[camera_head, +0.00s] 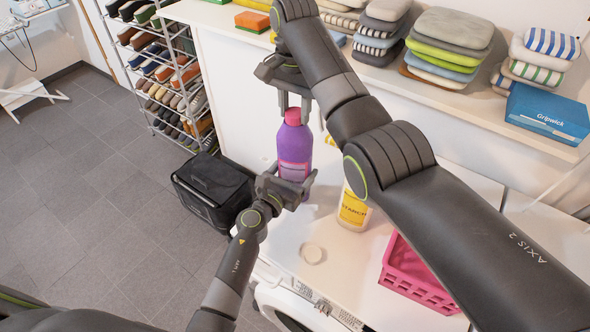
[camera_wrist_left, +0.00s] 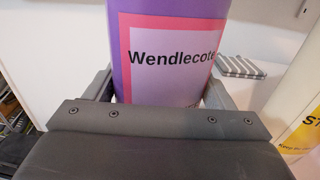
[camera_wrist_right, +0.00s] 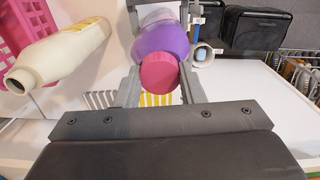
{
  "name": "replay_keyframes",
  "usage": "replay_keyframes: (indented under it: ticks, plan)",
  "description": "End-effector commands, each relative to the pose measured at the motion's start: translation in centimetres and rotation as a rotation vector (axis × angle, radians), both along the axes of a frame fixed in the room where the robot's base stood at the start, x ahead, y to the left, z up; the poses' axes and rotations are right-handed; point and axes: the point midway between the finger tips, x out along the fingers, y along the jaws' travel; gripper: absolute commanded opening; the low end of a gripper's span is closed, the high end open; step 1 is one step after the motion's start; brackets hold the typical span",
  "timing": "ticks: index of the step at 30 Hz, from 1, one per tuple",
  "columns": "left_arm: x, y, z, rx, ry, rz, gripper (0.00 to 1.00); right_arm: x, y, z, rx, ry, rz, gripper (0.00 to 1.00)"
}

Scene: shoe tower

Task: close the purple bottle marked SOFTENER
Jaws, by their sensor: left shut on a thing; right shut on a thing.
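The purple bottle (camera_head: 295,146) stands upright over the white top, with a pink-red cap (camera_head: 293,116) at its mouth. My left gripper (camera_head: 286,186) is shut around its lower body; the left wrist view shows the bottle's label (camera_wrist_left: 165,57), reading "Wendlecote". The word SOFTENER is not readable. My right gripper (camera_head: 294,103) reaches down from above and is shut on the cap, with a finger on each side. In the right wrist view the cap (camera_wrist_right: 160,73) sits between the fingers, in line with the purple bottle (camera_wrist_right: 160,38). I cannot tell how tightly the cap is seated.
A cream STARCH bottle (camera_head: 353,209) stands just right of the purple bottle; its mouth looks open. A pale round disc (camera_head: 312,253) lies on the white top. A pink basket (camera_head: 415,278) stands at right. A shelf with folded cloths (camera_head: 449,31) and a blue box (camera_head: 546,117) runs behind.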

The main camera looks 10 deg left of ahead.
Motion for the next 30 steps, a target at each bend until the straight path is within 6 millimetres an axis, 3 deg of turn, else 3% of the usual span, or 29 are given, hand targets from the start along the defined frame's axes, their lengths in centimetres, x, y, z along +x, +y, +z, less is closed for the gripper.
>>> replay_keyframes:
  ticks: [15,20,21,25,30]
  plan:
    - [-0.07,-0.03,-0.10,0.003,0.001,-0.001,0.13,0.16,-0.06,0.02,0.002,-0.005,-0.778,0.08]
    - [-0.08,-0.02,-0.10,0.003,0.001,-0.001,0.13,0.16,-0.06,0.02,0.002,-0.005,-0.777,0.08]
    - [-0.08,-0.02,-0.10,0.003,0.001,-0.001,0.13,0.16,-0.07,0.02,0.002,-0.005,-0.776,0.41]
    - [-0.07,-0.01,-0.11,0.002,0.002,-0.001,0.13,0.13,-0.06,0.00,0.002,-0.004,-0.775,0.57]
    - [-0.06,0.00,-0.12,0.002,0.002,-0.001,0.13,0.07,-0.03,-0.02,0.000,-0.002,-0.773,0.57]
